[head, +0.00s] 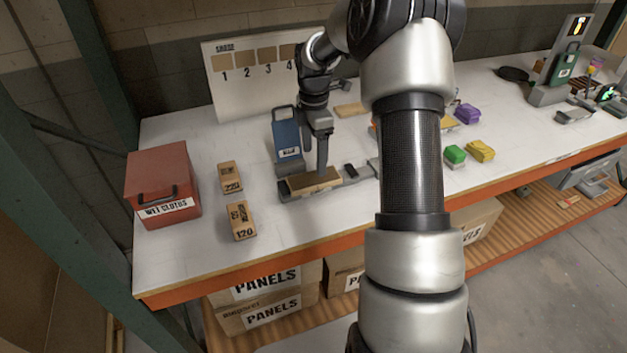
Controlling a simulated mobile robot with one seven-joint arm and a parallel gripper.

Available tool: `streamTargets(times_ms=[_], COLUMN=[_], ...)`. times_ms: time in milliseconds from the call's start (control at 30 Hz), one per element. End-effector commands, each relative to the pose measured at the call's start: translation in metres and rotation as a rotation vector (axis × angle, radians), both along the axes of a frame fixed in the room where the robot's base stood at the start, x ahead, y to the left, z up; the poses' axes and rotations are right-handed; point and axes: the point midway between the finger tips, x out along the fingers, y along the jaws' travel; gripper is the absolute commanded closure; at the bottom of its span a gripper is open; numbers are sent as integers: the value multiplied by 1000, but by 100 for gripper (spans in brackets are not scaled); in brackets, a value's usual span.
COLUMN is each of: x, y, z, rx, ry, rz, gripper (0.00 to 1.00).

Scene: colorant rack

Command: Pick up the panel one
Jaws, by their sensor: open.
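A flat wooden panel (308,184) lies in a grey holder (290,196) on the white bench. I see no number on it, so I cannot tell for sure that it is panel one. My gripper (322,174) points down right over this panel, with its fingertips at or just above its surface. It is open with nothing seen between its fingers; whether it touches the panel is unclear. A white board (235,98) at the back carries brown squares above the numbers 1 to 4. Another tan flat piece (350,110) lies behind my gripper.
A blue device (286,137) stands close behind the holder. Sanding blocks (241,222) and a red wet cloths box (162,184) stand to the left. Green (455,155) and yellow (481,151) items lie right. My arm hides the bench middle.

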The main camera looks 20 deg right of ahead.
Motion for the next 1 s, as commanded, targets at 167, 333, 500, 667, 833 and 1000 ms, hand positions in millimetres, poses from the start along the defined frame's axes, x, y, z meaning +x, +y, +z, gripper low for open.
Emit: streamTargets(times_ms=[167, 333, 500, 667, 833, 1000], x=[0, -1, -2, -2, -2, -1], y=[1, 1, 2, 1, 1, 1], z=[-17, -31, -58, -69, -70, -69], rx=[0, 1, 0, 0, 0, 0], ry=[0, 2, 3, -1, -1, -1], rz=[1, 1, 0, 0, 0, 0], gripper=[27, 27, 27, 27, 27, 49])
